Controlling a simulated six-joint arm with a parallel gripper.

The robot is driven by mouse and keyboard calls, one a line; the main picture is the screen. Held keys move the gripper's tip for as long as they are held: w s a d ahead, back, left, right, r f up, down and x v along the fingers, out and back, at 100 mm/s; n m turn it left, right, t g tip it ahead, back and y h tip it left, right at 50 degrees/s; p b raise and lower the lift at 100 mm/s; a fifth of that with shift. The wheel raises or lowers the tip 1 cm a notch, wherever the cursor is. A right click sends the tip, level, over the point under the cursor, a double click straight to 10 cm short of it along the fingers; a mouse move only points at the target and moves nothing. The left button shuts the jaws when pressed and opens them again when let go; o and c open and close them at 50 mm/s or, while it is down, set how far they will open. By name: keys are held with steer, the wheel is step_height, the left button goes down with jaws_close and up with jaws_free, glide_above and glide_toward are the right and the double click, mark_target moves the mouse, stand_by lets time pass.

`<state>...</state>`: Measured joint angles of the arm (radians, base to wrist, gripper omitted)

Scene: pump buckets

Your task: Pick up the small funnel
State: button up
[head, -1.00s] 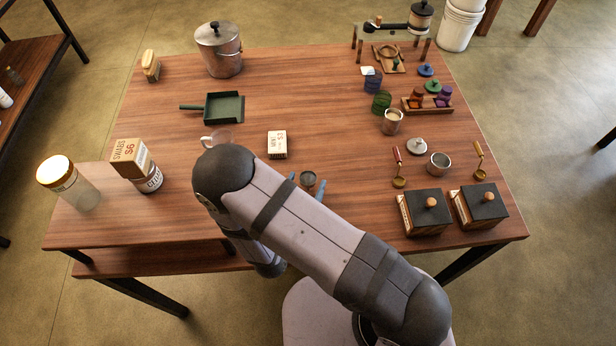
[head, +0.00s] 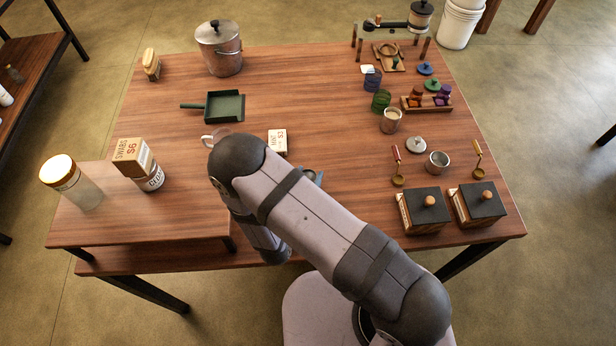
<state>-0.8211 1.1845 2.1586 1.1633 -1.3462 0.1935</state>
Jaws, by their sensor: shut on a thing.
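My gripper (head: 314,179) is mostly hidden behind my own arm; only its blue fingertips show past the arm, near the middle of the table. It is shut on the small funnel (head: 309,173), a small dark round piece of which only a sliver shows. I cannot tell whether the funnel touches the table.
A small white-sided box (head: 277,141) stands just beyond my arm, with a glass cup (head: 215,138) to its left. Two lidded boxes (head: 424,212) (head: 478,205), a scoop (head: 398,166) and a metal cup (head: 437,162) stand to the right.

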mark_target(308, 176)
steer(key=shift+r, duration=0.15)
steer(key=shift+r+b, duration=0.55)
steer(key=shift+r, duration=4.3)
